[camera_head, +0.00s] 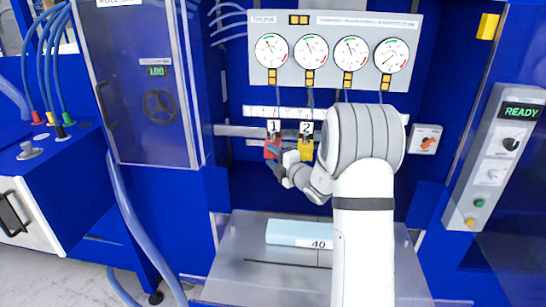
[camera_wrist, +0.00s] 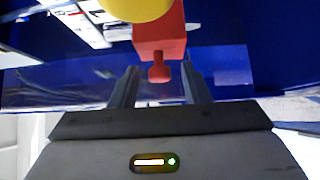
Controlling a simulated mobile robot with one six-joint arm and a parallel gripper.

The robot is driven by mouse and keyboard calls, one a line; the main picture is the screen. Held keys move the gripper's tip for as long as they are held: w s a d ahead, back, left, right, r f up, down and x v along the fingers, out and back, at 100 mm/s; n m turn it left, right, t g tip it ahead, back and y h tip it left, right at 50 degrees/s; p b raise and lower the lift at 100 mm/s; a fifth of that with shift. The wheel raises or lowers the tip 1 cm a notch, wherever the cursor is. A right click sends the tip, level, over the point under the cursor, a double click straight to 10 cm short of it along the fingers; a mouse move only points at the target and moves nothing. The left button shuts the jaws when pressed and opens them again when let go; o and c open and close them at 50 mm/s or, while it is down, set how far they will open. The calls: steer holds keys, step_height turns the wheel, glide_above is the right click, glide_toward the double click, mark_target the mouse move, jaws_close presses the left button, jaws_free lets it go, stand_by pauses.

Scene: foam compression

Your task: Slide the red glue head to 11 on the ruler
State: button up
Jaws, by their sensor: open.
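The red glue head (camera_head: 272,149), labelled 1, hangs on a grey rail below the white ruler (camera_head: 259,111). The ruler's numbers are too small to read, and my arm hides part of it. The yellow glue head (camera_head: 306,150), labelled 2, is just right of the red one. My gripper (camera_head: 276,166) is at the lower part of the red head. In the wrist view, my gripper (camera_wrist: 160,80) is open, with one finger on each side of the red head's narrow lower knob (camera_wrist: 159,73). The red block (camera_wrist: 160,38) is beyond the fingertips, and the yellow head (camera_wrist: 135,8) shows at the top.
Several round gauges (camera_head: 309,52) sit on a panel above the rail. A pale blue foam block (camera_head: 290,232) marked 40 lies on the metal table (camera_head: 240,270) below. A control panel (camera_head: 494,155) reading READY stands at right. The rail left of the red head is clear.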

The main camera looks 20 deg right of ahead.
jaws_close()
stand_by(0.4)
